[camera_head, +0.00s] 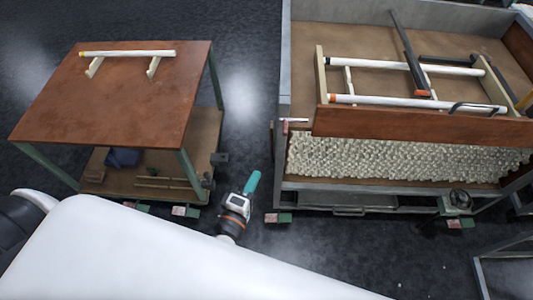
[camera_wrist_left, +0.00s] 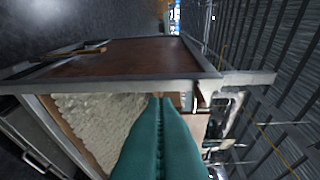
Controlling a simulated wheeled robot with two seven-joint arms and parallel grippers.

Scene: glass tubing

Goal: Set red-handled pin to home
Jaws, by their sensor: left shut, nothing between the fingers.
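What looks like the red-handled pin (camera_head: 286,127) is at the left front corner of the right-hand bench, small, with a pale rod beside it. In the left wrist view a small dark red part (camera_wrist_left: 201,96) shows at the bench corner, just right of my fingertips; I cannot tell if it is the same pin. My left gripper (camera_head: 253,180) has teal fingers, shut and empty, over the floor gap between the two tables in the head view. Its fingers also fill the lower middle of the left wrist view (camera_wrist_left: 161,100). My right gripper is not in view.
The right-hand bench (camera_head: 420,124) holds white glass tubes on a wooden rack (camera_head: 322,75), with a tray of pale pieces (camera_head: 400,160) below its front board. A brown-topped cart (camera_head: 110,105) at left carries a tube (camera_head: 130,53) on two supports. Dark floor lies between them.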

